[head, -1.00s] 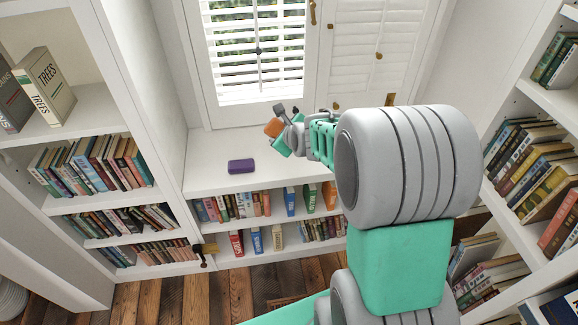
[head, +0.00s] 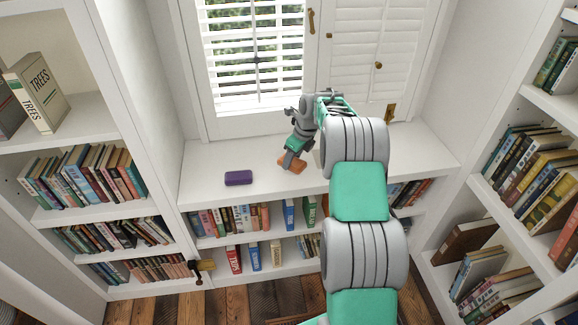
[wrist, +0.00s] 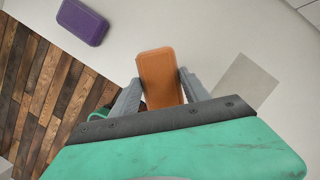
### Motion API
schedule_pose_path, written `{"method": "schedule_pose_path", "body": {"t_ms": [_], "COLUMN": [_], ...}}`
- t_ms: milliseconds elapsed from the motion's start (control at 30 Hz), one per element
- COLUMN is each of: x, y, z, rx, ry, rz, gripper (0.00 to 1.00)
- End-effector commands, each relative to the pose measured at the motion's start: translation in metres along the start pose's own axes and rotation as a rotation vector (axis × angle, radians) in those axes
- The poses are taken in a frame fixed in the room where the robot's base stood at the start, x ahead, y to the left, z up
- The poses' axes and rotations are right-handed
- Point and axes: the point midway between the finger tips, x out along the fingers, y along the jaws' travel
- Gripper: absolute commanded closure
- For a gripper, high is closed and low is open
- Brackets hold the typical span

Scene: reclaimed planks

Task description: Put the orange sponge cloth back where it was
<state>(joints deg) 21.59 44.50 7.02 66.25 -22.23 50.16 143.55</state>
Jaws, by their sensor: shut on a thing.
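The orange sponge cloth (head: 291,163) is a small orange block at the white window-seat top, and it also shows in the wrist view (wrist: 160,78). My gripper (head: 290,162) points down at it, and in the wrist view its two grey fingers (wrist: 160,92) press on the block's two sides. The gripper is shut on the cloth. The cloth is at or just above the white top; I cannot tell if it touches. A pale grey square patch (wrist: 247,80) lies on the surface right of the cloth in the wrist view.
A purple block (head: 238,178) lies on the white top (head: 210,155) to the left of the cloth, and shows in the wrist view (wrist: 83,21). Shuttered windows stand behind. Bookshelves flank both sides, with books under the top. The top between the two blocks is clear.

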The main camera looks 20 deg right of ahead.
Motion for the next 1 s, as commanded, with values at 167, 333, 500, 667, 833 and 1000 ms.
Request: {"method": "schedule_pose_path", "body": {"t_ms": [167, 333, 500, 667, 833, 1000], "x": [0.021, 0.047, 0.054, 0.055, 0.054, 0.054], "y": [-0.005, -0.006, -0.006, -0.006, -0.006, -0.006], "z": [0.009, 0.004, 0.002, 0.001, 0.002, 0.002], "rx": [-0.001, 0.000, -0.001, -0.001, -0.001, -0.001], "ry": [-0.001, 0.000, -0.001, 0.000, -0.001, -0.001], "rz": [-0.001, 0.000, -0.002, 0.000, -0.001, -0.002], "gripper": [0.91, 0.91, 0.91, 0.39, 0.25, 0.25]}}
